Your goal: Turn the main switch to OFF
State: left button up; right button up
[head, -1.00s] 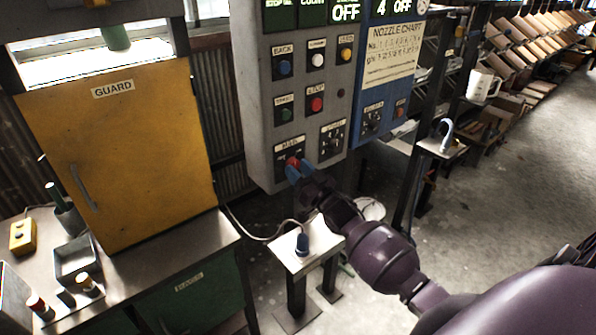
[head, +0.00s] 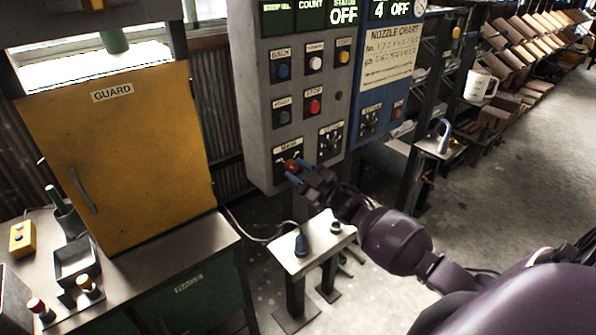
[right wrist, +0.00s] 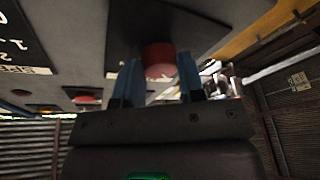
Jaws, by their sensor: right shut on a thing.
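The main switch is a red knob (head: 290,165) on a black plate low on the grey control panel (head: 264,150), under a label that seems to read MAIN. My right gripper (head: 292,171) is at the panel with its blue fingers shut on the knob. In the right wrist view the red knob (right wrist: 158,60) sits between the two blue fingers (right wrist: 158,78). The knob's position marks are hidden or too small to read. My left gripper is not in view.
Several buttons (head: 314,106) and another black switch (head: 330,141) sit close by on the panel. A blue panel (head: 376,98) adjoins it on the right. A small metal stand (head: 290,262) is below my arm. A yellow guard door (head: 125,150) is at the left.

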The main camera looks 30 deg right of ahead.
dwell(0.4)
jog(key=o, duration=0.9)
jog(key=b+v, duration=0.1)
jog(key=v, duration=1)
jog(key=shift+w, duration=0.1)
jog(key=s+a+f+m+g+h, duration=0.2)
jog(key=s+a+f+m, duration=0.1)
jog(key=s+f, duration=0.3)
jog(key=s+a+f+m+g+h, duration=0.2)
jog(key=s+a+f+m+g, duration=0.1)
jog(key=s+a+f, duration=0.3)
jog(key=s+a+f+m+g+h, duration=0.2)
jog(key=s+a+f+m, duration=0.1)
jog(key=s+a+f, duration=0.2)
jog(key=shift+s+f+g, duration=0.4)
jog(key=shift+s+f, duration=0.4)
jog(key=shift+s, duration=0.25)
